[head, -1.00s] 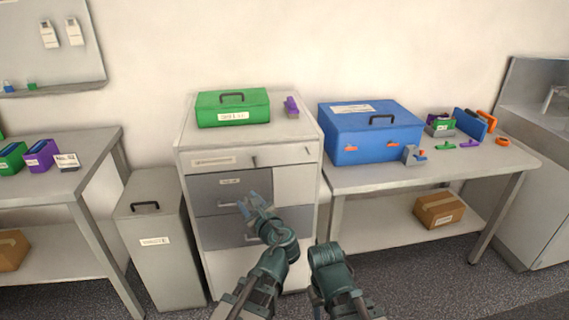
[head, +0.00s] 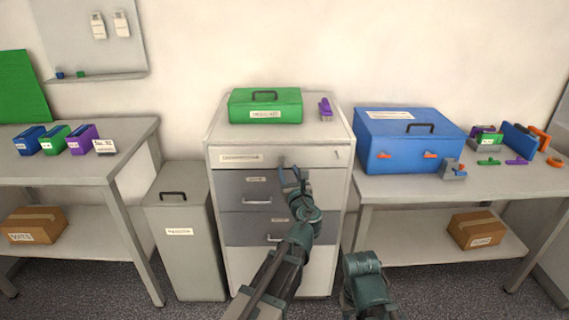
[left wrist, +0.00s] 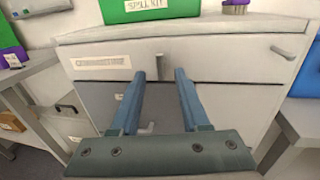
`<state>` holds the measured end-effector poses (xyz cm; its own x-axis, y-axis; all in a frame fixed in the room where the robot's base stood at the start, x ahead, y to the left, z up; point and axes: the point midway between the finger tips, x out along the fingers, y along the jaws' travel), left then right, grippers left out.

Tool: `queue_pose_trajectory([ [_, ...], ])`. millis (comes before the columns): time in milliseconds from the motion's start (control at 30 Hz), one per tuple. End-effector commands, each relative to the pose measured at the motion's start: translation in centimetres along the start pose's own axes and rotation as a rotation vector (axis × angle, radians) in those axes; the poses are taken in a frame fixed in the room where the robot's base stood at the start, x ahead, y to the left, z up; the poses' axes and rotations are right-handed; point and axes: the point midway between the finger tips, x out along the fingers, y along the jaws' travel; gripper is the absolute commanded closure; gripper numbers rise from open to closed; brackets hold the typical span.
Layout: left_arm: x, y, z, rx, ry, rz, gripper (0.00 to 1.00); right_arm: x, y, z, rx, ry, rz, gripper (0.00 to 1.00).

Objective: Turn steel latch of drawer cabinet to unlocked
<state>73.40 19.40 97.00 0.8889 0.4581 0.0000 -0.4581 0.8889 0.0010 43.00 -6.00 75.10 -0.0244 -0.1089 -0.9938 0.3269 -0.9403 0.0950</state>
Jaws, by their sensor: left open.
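The drawer cabinet (head: 217,154) stands in the middle of the head view, with a white top panel over grey drawers. A small upright grey latch (left wrist: 160,66) is on that panel, right of its label; it also shows in the head view (head: 281,160). A second small grey lever (left wrist: 283,52), tilted, sits at the panel's right end. My left gripper (head: 291,177) is open and empty in front of the cabinet. In the left wrist view its fingertips (left wrist: 160,75) frame the upright latch; contact cannot be told. My right gripper is not visible, only part of that arm.
A green case (head: 264,106) and a purple item (head: 325,107) stand on the cabinet. A grey bin (head: 186,250) stands to its left. A table with a blue case (head: 410,145) is close on the right, another table (head: 85,174) on the left.

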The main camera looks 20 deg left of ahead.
Motion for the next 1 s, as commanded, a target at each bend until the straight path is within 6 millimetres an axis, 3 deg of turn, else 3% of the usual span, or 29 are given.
queue_pose_trajectory([
  [100, 2.5, -0.1, 0.0, -0.001, 0.0, 0.002, 0.54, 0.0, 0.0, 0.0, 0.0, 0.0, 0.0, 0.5],
  [300, 4.9, -0.1, 0.0, -0.001, 0.0, 0.0, 0.54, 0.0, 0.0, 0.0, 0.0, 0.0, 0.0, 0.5],
  [767, 5.8, 0.1, 0.0, -0.001, 0.0, 0.0, 0.54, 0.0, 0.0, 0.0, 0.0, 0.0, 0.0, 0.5],
  [1000, 5.7, 0.0, 0.0, -0.001, 0.0, 0.001, 0.94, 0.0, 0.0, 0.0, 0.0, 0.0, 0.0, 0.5],
])
